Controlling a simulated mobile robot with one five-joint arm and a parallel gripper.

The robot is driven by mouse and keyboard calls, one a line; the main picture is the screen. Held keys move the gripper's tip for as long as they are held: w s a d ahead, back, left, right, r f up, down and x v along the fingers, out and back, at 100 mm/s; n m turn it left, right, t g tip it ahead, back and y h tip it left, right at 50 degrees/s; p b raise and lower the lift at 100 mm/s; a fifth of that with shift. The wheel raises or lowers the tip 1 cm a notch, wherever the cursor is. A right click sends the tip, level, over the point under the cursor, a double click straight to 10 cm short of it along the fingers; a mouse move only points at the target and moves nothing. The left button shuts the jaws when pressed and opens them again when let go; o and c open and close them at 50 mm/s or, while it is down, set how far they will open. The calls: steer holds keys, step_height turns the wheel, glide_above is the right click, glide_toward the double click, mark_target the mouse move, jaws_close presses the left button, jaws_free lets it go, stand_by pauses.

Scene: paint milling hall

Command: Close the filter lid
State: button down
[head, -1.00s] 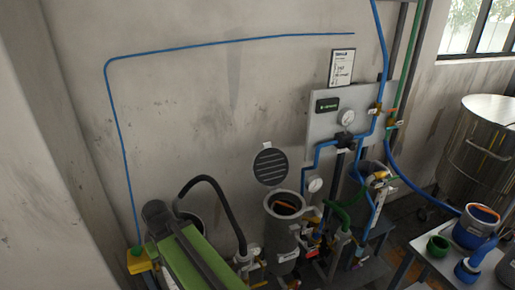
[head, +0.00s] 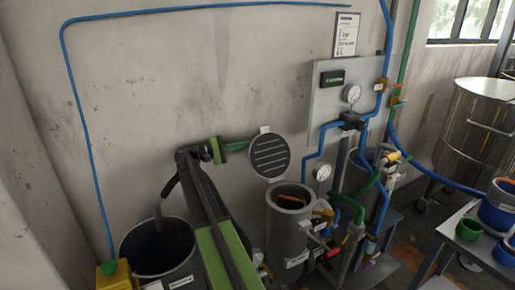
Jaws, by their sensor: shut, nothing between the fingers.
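The filter lid (head: 270,156) is a round dark disc with pale ribs. It stands open, upright behind the filter housing's mouth, against the wall side. The filter housing (head: 287,232) is a grey cylinder with an open top; something orange shows inside. My gripper (head: 246,144) is shut and empty at the end of my green and dark arm. Its fingertips are close to the lid's upper left edge; I cannot tell if they touch it.
A dark bucket (head: 137,250) stands left of my arm, near a yellow container (head: 113,275). Blue and green pipes, valves and a gauge (head: 323,173) crowd the housing's right side. A panel (head: 330,105) is on the wall above. A steel tank (head: 478,130) stands far right.

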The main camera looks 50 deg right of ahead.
mark_target(266, 136)
steer(key=x, duration=0.3)
steer(key=p+x, duration=0.1)
steer(key=x, duration=0.3)
steer(key=r+x, duration=0.1)
steer(key=x, duration=0.2)
steer(key=shift+w+d+r, duration=0.1)
steer(key=shift+w+d, duration=0.15)
steer(key=shift+s+r, duration=0.1)
